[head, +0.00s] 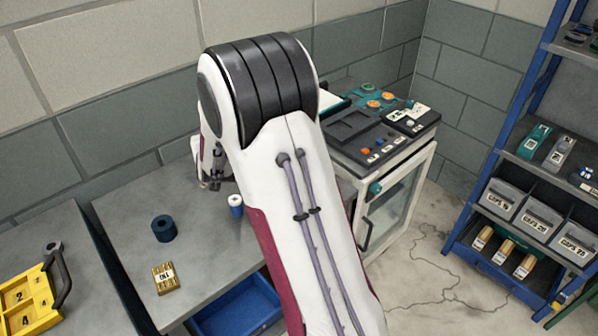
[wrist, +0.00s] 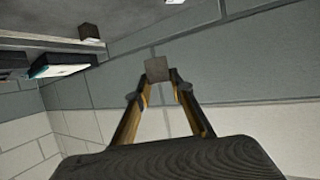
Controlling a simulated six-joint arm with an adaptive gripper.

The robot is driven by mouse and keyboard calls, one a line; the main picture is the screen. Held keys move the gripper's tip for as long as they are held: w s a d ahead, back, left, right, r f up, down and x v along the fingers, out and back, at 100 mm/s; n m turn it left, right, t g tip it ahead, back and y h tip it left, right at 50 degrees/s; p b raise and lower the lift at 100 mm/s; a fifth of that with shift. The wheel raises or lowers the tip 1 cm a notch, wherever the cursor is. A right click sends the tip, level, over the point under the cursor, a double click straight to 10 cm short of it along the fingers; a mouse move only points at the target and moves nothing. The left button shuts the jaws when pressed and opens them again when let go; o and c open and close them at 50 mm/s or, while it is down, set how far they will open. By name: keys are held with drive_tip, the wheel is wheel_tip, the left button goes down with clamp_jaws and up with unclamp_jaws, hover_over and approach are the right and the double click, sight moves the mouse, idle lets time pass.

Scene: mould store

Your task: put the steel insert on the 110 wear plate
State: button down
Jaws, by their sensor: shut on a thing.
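A brass-coloured plate with a white label (head: 165,278), which seems to read 110, lies on the grey bench at the lower left of the head view. Its top looks bare. In the wrist view my gripper (wrist: 158,88) is shut on a small grey-brown square block, the steel insert (wrist: 157,67), held at the fingertips. Wall fills the view behind the insert. I cannot tell how far the insert is from the plate.
A dark blue ring (head: 163,228) and a blue-and-white spool (head: 236,205) stand on the bench (head: 205,275). A yellow tray (head: 30,300) is at far left. A blue bin (head: 240,308) sits below the bench edge. A control console (head: 375,130) and a shelf rack (head: 500,150) stand at right.

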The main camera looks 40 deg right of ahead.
drive_tip(key=s+d+r+m+h, duration=0.1)
drive_tip(key=s+d, duration=0.3)
drive_tip(key=d, duration=0.3)
drive_tip(key=s+d, duration=0.3)
drive_tip(key=d, duration=0.4)
drive_tip(key=s+d, duration=0.8)
drive_tip(key=s, duration=0.1)
drive_tip(key=shift+n+y, duration=0.6)
drive_tip(key=shift+y, duration=0.1)
drive_tip(key=a, duration=0.2)
drive_tip(key=a+f, duration=0.1)
drive_tip(key=a, duration=0.1)
drive_tip(key=shift+w+a+f, duration=0.15)
drive_tip(key=shift+w, duration=0.05)
drive_tip(key=shift+f, duration=0.1)
drive_tip(key=shift+f, duration=2.85)
drive_tip(key=shift+f, duration=2.05)
drive_tip(key=shift+f, duration=0.15)
